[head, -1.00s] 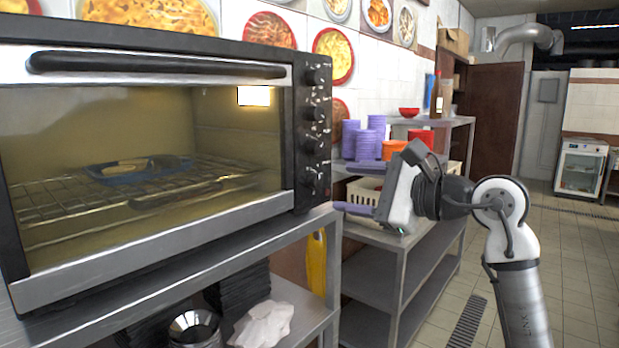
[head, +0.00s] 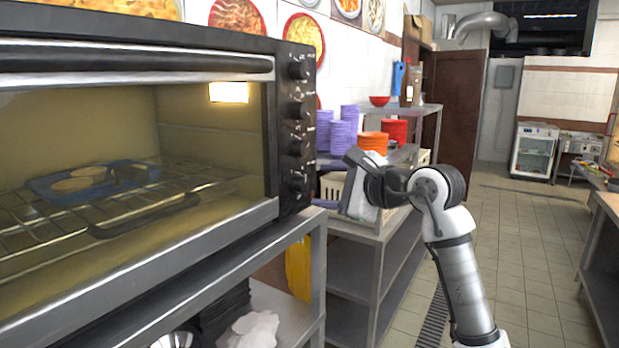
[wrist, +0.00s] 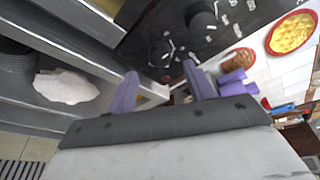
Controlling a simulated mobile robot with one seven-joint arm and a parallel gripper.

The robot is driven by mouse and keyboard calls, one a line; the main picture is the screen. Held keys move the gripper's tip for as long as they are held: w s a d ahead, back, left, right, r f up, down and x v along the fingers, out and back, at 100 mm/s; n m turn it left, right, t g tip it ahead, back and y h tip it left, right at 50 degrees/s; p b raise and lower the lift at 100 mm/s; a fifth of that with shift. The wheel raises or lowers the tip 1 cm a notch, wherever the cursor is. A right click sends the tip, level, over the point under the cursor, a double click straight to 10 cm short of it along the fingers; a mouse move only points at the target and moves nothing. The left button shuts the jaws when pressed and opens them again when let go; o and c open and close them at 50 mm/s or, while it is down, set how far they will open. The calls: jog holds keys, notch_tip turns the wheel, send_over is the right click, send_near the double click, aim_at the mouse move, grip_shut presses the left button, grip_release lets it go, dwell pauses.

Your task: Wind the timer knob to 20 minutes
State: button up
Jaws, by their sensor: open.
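The toaster oven's black control panel (head: 292,125) bears a column of dark round knobs on its right side. The lowest knob (head: 297,183) is nearest my gripper (head: 327,203). Which knob is the timer, and its minute marks, I cannot read. In the wrist view, my gripper (wrist: 160,88) has its two purple fingers spread with nothing between them. The lowest knob (wrist: 161,53) lies just beyond the fingertips, roughly in line with the gap, and appears untouched. Another knob (wrist: 201,20) shows farther up the panel.
The oven's glass door (head: 110,160) is shut, with a blue tray (head: 95,183) of food inside. A metal shelf (head: 320,270) carries the oven. Purple stacked dishes (head: 342,135) stand on the rack behind my gripper. Open tiled floor (head: 510,240) lies to the right.

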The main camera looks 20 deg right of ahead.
aim_at(305, 185)
jog(key=shift+p+x, duration=0.65)
jog(key=shift+x, duration=2)
jog(key=c, duration=1)
jog(key=shift+o, duration=0.2)
